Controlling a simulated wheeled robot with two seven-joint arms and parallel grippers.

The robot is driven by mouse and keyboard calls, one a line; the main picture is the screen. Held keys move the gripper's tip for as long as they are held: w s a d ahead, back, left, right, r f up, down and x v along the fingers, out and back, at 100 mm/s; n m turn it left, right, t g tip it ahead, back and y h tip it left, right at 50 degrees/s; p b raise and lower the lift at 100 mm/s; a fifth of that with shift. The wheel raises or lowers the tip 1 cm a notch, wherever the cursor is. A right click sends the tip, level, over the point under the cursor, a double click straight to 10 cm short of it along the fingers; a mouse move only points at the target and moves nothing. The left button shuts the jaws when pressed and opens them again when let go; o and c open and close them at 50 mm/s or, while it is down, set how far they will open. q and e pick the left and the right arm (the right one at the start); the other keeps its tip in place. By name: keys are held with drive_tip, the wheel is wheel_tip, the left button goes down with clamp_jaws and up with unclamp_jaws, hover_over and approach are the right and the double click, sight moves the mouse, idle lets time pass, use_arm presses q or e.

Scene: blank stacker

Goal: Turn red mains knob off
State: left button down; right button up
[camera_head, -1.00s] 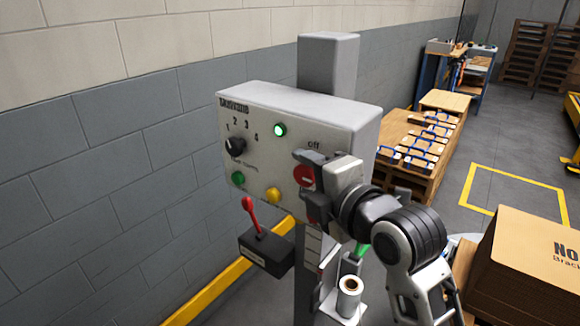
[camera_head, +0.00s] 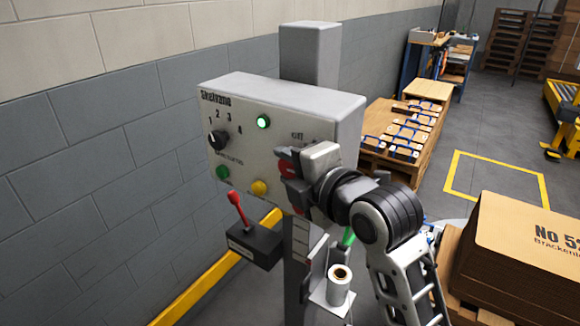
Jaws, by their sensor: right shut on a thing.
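The grey control box (camera_head: 285,97) stands on a post in the middle. The red mains knob (camera_head: 287,168) is on the right side of its front face, mostly hidden by my right gripper. My right gripper (camera_head: 289,180) is shut on the red knob, its fingers close against the panel. The word above the knob is partly covered and blurred. A green lamp (camera_head: 263,122) is lit on the panel. My left gripper is not in view.
The panel also has a black selector knob (camera_head: 219,139), a green button (camera_head: 222,172) and a yellow button (camera_head: 259,188). A red lever (camera_head: 237,208) rises from a black box (camera_head: 255,246) below. Cardboard boxes (camera_head: 520,250) stand at the right.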

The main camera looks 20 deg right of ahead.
drive_tip(key=g+h, duration=0.1)
drive_tip(key=g, duration=0.1)
drive_tip(key=n+g+h, duration=0.1)
drive_tip(key=g, duration=0.1)
drive_tip(key=shift+w+d+r, duration=0.1)
drive_tip(key=shift+r, duration=0.1)
drive_tip(key=g+h, duration=0.1)
drive_tip(key=g, duration=0.1)
drive_tip(key=n+g+h, duration=0.1)
drive_tip(key=g+h, duration=0.1)
drive_tip(key=shift+n+g, duration=0.3)
drive_tip(key=shift+g, duration=0.1)
drive_tip(key=g+h, duration=0.2)
drive_tip(key=g, duration=0.1)
drive_tip(key=shift+w+n+h, duration=0.1)
drive_tip(key=shift+n+h, duration=0.2)
drive_tip(key=shift+n, duration=0.1)
drive_tip(key=shift+f+n+g+h, duration=0.15)
drive_tip(key=shift+n+g+h, duration=0.15)
drive_tip(key=shift+g+h, duration=0.45)
drive_tip(key=shift+a+f+g, duration=0.1)
drive_tip(key=shift+a+g, duration=0.1)
drive_tip(key=shift+g, duration=0.15)
drive_tip(key=o, duration=1)
drive_tip(key=shift+r, duration=0.2)
